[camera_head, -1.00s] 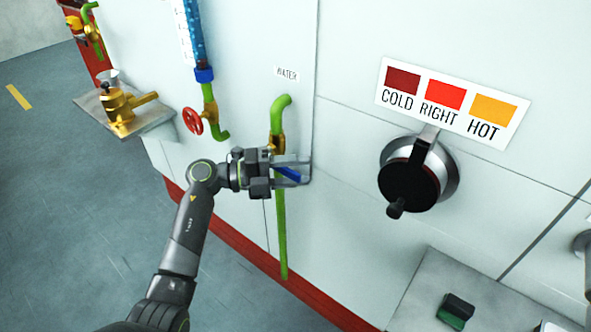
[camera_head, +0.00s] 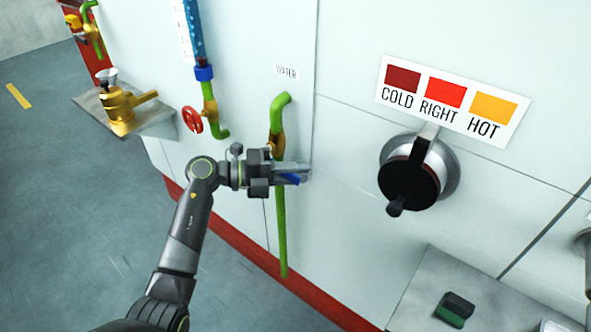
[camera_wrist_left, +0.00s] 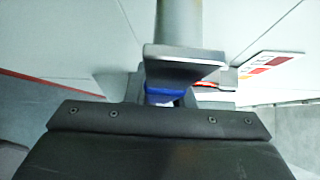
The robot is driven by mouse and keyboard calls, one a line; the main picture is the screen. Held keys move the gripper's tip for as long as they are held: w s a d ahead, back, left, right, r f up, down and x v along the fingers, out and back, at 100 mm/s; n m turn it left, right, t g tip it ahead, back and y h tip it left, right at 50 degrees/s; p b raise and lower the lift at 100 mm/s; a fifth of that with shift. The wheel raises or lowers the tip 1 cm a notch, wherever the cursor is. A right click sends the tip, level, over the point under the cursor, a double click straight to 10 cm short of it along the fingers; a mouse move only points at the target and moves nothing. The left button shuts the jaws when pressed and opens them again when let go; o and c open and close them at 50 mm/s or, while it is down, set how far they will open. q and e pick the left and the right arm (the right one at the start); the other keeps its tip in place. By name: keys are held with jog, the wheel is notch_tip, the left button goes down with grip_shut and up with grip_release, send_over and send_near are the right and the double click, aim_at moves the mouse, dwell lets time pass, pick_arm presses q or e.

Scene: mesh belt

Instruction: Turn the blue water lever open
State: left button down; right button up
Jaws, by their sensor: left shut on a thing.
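The blue water lever (camera_head: 290,179) sits at the brass valve (camera_head: 276,146) on the green pipe (camera_head: 281,225), below the small WATER label (camera_head: 287,72). My left gripper (camera_head: 295,174) comes in from the left in front of the pipe and is shut on the lever. Its fingers hide most of the lever. In the left wrist view a blue part of the lever (camera_wrist_left: 160,99) shows between the fingers of the left gripper (camera_wrist_left: 182,78). My right gripper is not in view.
A red handwheel (camera_head: 192,120) is on another green pipe to the left. A black dial (camera_head: 409,183) stands out from the wall under a COLD RIGHT HOT sign (camera_head: 453,96). A brass fitting (camera_head: 119,106) sits on a shelf at the far left. A grey ledge (camera_head: 415,290) is at lower right.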

pick_arm(q)
jog(key=shift+w+a+f+m+y+b, duration=0.1)
jog(key=shift+a+f+m+y+b, duration=0.05)
jog(key=shift+f+m+y, duration=0.4)
jog(key=shift+w+a+f+m+y+b, duration=0.15)
jog(key=shift+f+m+y, duration=0.2)
jog(key=shift+f+y, duration=0.3)
jog(key=shift+w+a+f+m+t+y+b, duration=0.2)
jog(key=shift+f+m+y, duration=0.15)
jog(key=shift+f+y, duration=0.15)
jog(key=shift+w+a+f+m+t+y+b, duration=0.1)
jog(key=shift+a+f+m+t+y+b, duration=0.1)
jog(key=shift+f+m+y, duration=0.2)
jog(key=c, duration=1.2)
grip_release()
jog(key=shift+c, duration=0.2)
jog(key=b+v, duration=0.1)
jog(key=v, duration=1.6)
jog(key=shift+a+b, duration=0.2)
jog(key=shift+b, duration=0.1)
